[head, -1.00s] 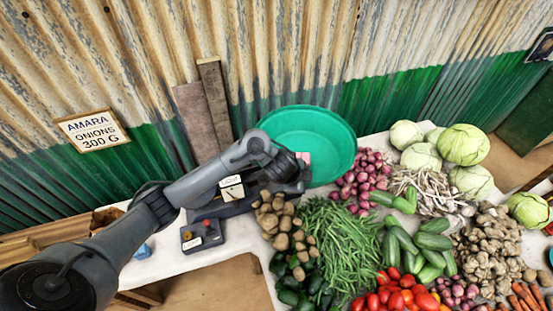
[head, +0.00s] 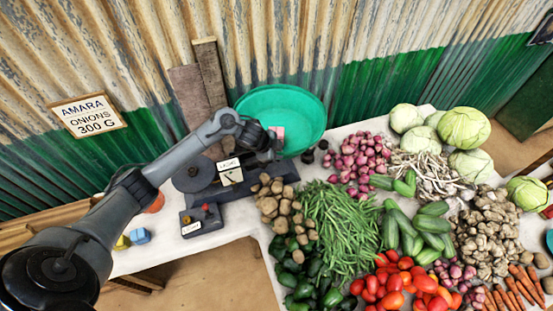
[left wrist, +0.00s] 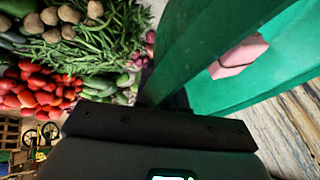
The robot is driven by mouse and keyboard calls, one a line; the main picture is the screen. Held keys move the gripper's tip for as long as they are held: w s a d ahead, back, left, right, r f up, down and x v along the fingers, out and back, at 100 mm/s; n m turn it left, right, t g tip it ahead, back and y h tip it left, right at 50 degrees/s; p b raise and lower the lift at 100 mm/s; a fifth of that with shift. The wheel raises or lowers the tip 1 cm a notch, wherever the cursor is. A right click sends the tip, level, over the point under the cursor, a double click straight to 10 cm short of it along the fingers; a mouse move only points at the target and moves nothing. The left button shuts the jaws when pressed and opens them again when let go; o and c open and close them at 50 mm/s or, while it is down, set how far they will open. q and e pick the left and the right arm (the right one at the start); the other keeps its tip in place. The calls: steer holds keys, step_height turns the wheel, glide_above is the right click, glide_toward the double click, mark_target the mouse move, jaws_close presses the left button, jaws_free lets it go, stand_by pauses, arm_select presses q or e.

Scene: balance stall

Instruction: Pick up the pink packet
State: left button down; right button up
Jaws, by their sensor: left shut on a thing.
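The pink packet (head: 277,133) lies inside the green basin (head: 290,100), near the side closest to my left gripper. In the left wrist view the pink packet (left wrist: 240,56) rests against the basin's green inner surface, apart from my jaws. My left gripper (head: 270,148) is shut on the near rim of the green basin (left wrist: 205,50), not on the packet. The fingertips are mostly hidden in both views. My right gripper is not in view.
A dark balance with a small dial card (head: 230,174) stands below my forearm, beside a box with a red knob (head: 204,215). Potatoes (head: 275,195), beans (head: 335,225) and onions (head: 362,155) crowd the table to the right. A corrugated wall (head: 330,50) stands behind.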

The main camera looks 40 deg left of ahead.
arm_select(q)
steer(key=shift+f, duration=2.1)
